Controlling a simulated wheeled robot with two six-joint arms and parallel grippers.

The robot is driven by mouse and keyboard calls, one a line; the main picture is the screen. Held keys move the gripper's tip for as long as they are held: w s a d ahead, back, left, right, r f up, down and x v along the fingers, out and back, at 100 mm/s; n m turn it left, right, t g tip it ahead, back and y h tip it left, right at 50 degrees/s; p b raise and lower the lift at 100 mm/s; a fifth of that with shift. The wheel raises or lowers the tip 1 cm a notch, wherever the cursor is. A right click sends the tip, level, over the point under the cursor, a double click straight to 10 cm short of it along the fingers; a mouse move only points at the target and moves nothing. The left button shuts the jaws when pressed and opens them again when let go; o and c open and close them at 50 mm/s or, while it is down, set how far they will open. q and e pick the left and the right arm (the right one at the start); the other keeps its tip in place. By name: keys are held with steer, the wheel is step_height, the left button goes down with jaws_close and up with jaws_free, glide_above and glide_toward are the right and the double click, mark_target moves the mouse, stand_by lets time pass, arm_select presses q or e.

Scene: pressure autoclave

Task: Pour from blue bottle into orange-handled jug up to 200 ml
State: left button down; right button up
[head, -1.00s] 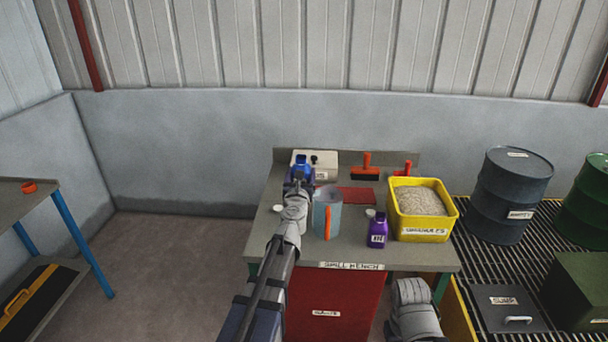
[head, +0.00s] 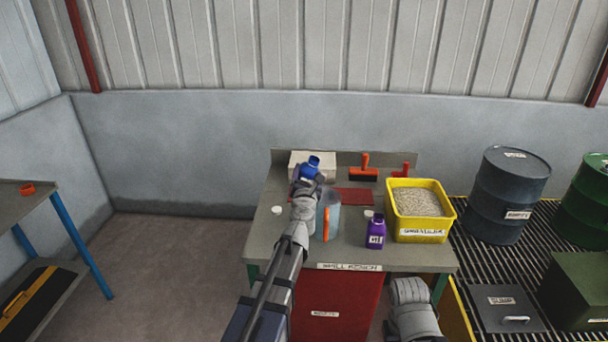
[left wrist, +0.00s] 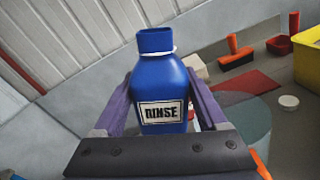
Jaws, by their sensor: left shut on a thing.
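The blue bottle (left wrist: 160,85), labelled RINSE, is uncapped and held between the two fingers of my left gripper (left wrist: 152,112). In the head view the bottle (head: 312,164) is above the spill bench and leans to the right. My left gripper (head: 308,178) is shut on it, just left of and above the orange-handled jug. The jug (head: 334,217) stands on the bench, its left part hidden behind my left arm; its orange handle (head: 326,224) faces the front. The liquid level in the jug cannot be made out. My right gripper's fingers are not in view.
A purple bottle (head: 376,234) stands right of the jug, with a white cap (head: 368,214) beside it. A yellow tub of granules (head: 420,235) is further right. Another white cap (head: 277,210) lies at left. Orange-handled brushes (head: 364,172) and a red mat (head: 355,196) are behind.

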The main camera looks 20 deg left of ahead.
arm_select(q)
steer(key=shift+s+a+m, duration=0.1)
steer(key=shift+a+m, duration=0.15)
steer(key=shift+m, duration=0.95)
steer(key=m, duration=0.1)
steer(key=f+m+b, duration=0.1)
steer(key=m, duration=0.1)
steer(key=shift+s+a+m, duration=0.1)
steer(key=shift+a+m, duration=0.2)
steer(key=shift+a, duration=0.1)
steer(key=shift+a+f+m+b, duration=0.1)
steer(key=shift+f+m+b, duration=0.2)
steer(key=shift+m, duration=1.1)
steer(key=shift+f+m+b, duration=0.4)
steer(key=shift+m, duration=0.5)
steer(key=shift+f+m+b, duration=0.4)
steer(key=shift+m, duration=0.5)
steer(key=shift+m, duration=0.6)
steer(key=shift+d+r+m+p, duration=0.25)
steer(key=shift+r+m+p, duration=0.1)
steer(key=shift+m, duration=0.35)
steer(key=shift+d+r+m+p, duration=0.25)
steer(key=shift+r+m+p, duration=0.05)
steer(key=shift+m, duration=0.4)
